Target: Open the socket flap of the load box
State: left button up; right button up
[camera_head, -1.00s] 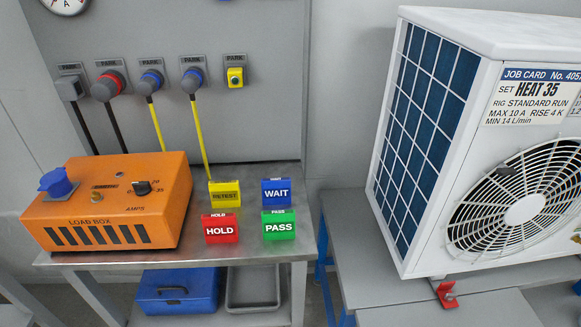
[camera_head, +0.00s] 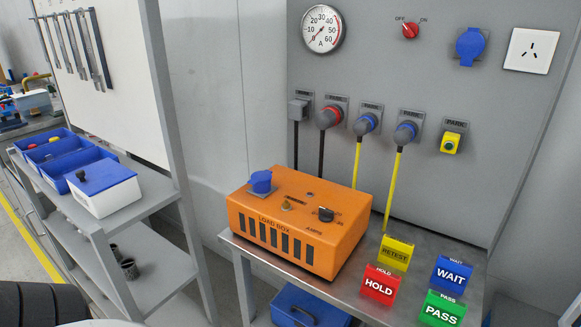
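The orange load box (camera_head: 290,240) sits on the left part of the metal bench. Its blue socket flap (camera_head: 261,181) is on the top face at the left and looks closed down over the socket. A brass-coloured terminal (camera_head: 286,205) and a black knob (camera_head: 326,214) are also on its top. Neither of my grippers is in view.
Signs reading RETEST (camera_head: 396,253), HOLD (camera_head: 380,284), WAIT (camera_head: 453,275) and PASS (camera_head: 441,309) stand right of the box. Parked plugs with cables hang on the grey panel (camera_head: 400,75) behind. A shelf (camera_head: 150,205) with blue bins stands at left.

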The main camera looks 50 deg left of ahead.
aim_at(259, 176)
jog(key=z, duration=1.7)
jog(key=k, duration=2)
jog(key=u, duration=2.2)
jog(key=i, duration=0.5)
jog(key=z, duration=0.05)
